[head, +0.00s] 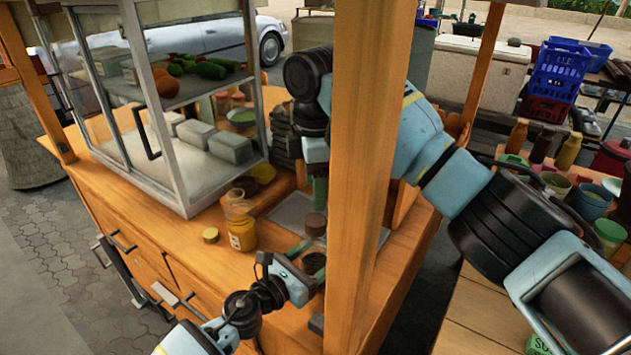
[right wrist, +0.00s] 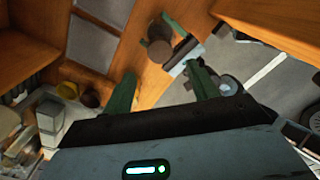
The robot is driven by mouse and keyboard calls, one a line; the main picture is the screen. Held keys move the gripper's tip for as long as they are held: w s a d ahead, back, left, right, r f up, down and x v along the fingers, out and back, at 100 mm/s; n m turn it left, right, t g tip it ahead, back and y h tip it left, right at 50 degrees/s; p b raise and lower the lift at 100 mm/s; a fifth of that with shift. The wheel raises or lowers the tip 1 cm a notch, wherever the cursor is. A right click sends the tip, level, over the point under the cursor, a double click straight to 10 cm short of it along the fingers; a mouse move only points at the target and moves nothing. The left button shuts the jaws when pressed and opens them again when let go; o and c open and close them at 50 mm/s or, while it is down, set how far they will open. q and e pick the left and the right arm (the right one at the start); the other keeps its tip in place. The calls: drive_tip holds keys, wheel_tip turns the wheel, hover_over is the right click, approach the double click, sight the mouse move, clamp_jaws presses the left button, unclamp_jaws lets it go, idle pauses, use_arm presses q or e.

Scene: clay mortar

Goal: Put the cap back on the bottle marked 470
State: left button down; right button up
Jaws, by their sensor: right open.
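In the head view a squat bottle with yellow-orange contents (head: 241,228) stands upright on the wooden counter. Its label is too small to read. A yellow cap (head: 210,235) lies on the counter just left of it. My right gripper (head: 319,196) points down, partly hidden by the post, above a brown-topped jar (head: 315,224). In the right wrist view its green fingers (right wrist: 161,88) are apart with nothing gripped. My left gripper (head: 308,262) is low at the counter's front, its fingers beside a dark round jar (head: 314,264). Whether it grips that jar is unclear.
A thick wooden post (head: 365,180) crosses in front of my right arm. A glass cabinet (head: 190,110) stands behind the bottle at left. The counter left of the cap is clear.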

sight(316, 220)
drive_tip(key=shift+f, duration=0.1)
idle(0.3)
drive_tip(key=shift+f, duration=3.9)
drive_tip(key=c, duration=1)
drive_tip(key=m, duration=0.9)
drive_tip(key=shift+m, duration=0.3)
drive_tip(key=shift+c, duration=0.2)
